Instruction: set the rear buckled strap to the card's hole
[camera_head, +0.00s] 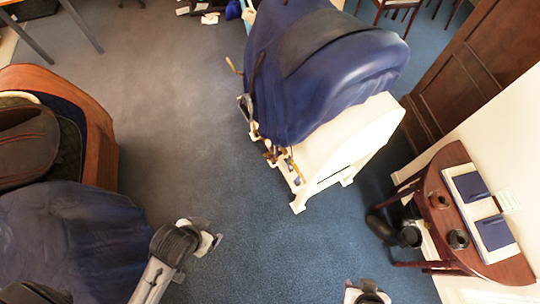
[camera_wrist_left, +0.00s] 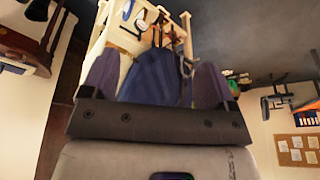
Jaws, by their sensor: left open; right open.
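A white stand (camera_head: 345,150) draped with a dark blue cover (camera_head: 305,75) is at upper centre in the head view. Brown straps with small metal parts (camera_head: 283,160) hang along its left side; I cannot tell which is the rear one or which hole is in use. A small pale card (camera_head: 508,201) is at the right; its marks are unreadable. My left gripper (camera_head: 210,240) is open and empty, over the carpet, apart from the stand. In the left wrist view its fingers (camera_wrist_left: 155,82) frame the distant blue cover. My right gripper (camera_head: 368,291) is open, at the bottom edge, partly cut off.
A half-round wooden table (camera_head: 437,190) at the right bears blue items and small dark pots. A black boot-like object (camera_head: 383,222) is beneath it. A wooden box-like piece with a dark saddle (camera_head: 25,135) is at the left. Carpet between is clear.

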